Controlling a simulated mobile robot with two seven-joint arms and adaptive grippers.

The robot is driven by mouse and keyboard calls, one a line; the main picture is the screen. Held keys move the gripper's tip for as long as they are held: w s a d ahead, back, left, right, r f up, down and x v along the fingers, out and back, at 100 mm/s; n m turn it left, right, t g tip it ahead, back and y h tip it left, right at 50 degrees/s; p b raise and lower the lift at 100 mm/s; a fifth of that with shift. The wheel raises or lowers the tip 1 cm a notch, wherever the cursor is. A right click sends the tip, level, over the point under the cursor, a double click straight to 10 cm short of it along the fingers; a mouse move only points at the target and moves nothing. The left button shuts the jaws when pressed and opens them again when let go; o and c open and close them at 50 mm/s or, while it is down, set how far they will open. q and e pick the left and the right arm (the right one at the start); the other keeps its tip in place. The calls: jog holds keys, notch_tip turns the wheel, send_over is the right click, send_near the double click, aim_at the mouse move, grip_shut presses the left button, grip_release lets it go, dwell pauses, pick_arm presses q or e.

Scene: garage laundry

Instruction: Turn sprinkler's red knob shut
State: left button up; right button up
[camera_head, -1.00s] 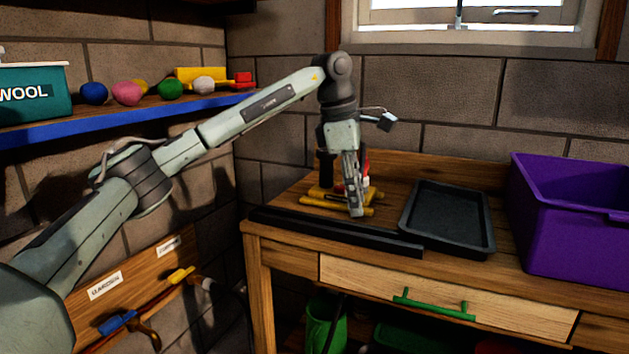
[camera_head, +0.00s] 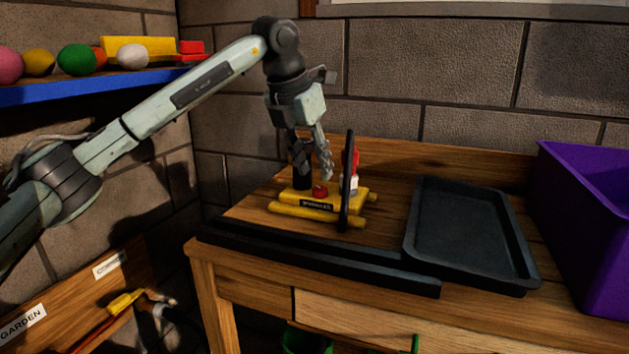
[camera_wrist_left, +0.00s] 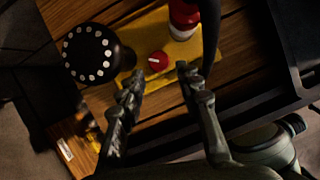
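The sprinkler has a yellow base (camera_head: 300,201) and stands on the wooden workbench. A black upright cylinder (camera_head: 302,172) rises from its left side; in the left wrist view its round top (camera_wrist_left: 91,52) shows a ring of pale dots. The small red knob (camera_head: 320,190) sits low on the base. It also shows in the left wrist view (camera_wrist_left: 158,60) with a pale line across it. My left gripper (camera_head: 315,168) points down just above the knob. Its fingers (camera_wrist_left: 159,75) are open, empty, one toward each side of the knob. My right gripper is not in view.
A thin black upright piece (camera_head: 346,185) stands close right of my left fingers. A red and white item (camera_head: 350,178) is behind it. A black tray (camera_head: 470,235) and purple bin (camera_head: 585,225) are to the right. A black bar (camera_head: 320,258) lies along the front edge.

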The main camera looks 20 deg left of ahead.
aim_at(319, 189)
pick_arm(q)
jog(key=shift+x, duration=2.35)
jog(key=shift+c, duration=0.4)
grip_shut()
